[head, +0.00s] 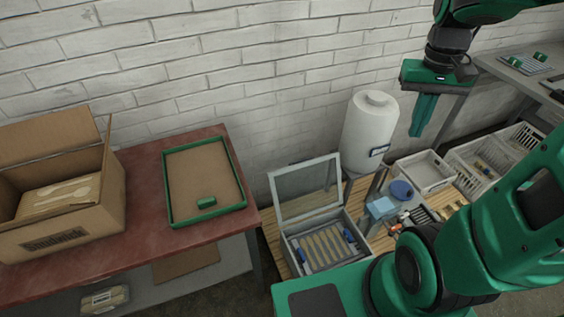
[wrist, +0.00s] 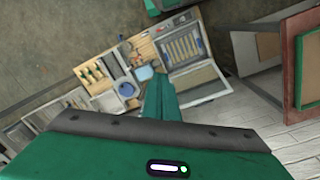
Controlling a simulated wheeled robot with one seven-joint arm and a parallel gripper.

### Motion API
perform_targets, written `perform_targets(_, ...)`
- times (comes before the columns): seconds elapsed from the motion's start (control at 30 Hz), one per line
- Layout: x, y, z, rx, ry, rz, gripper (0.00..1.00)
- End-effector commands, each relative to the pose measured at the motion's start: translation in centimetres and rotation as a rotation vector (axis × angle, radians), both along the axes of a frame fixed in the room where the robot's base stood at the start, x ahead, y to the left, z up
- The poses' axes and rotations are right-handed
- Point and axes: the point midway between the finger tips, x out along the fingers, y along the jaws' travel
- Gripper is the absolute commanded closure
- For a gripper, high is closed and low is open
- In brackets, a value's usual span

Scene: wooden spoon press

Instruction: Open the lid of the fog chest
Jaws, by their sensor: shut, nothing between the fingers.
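The fog chest appears to be the grey box (head: 290,252) on the low wooden platform; it also shows in the wrist view (wrist: 208,47). Its framed, see-through lid (head: 306,187) stands raised at the back edge, tilted toward the brick wall. The lid also shows in the wrist view (wrist: 197,84). Inside the box lie several pale wooden strips (head: 325,246) with blue pieces at both sides. My gripper (head: 417,132) is shut and empty, pointing down high to the right of the chest, apart from it. Its green fingers show in the wrist view (wrist: 160,90).
A white tank (head: 370,127) stands behind the platform. Right of the chest are a blue block (head: 381,207), a blue round piece (head: 401,189) and white crates (head: 425,171). At left, a red table (head: 140,185) holds a cardboard box (head: 65,217) and a green-rimmed tray (head: 204,179).

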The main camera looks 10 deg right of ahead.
Motion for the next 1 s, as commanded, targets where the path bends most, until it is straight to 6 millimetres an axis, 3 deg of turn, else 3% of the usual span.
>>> perform_targets(0.27,8.3,0.7,-1.5,-0.022,0.022,0.093,1.0)
perform_targets(0.57,16.9,2.8,-4.7,-0.032,0.037,0.191,1.0)
perform_targets(1.0,27.8,8.2,-12.7,-0.019,0.054,0.337,1.0)
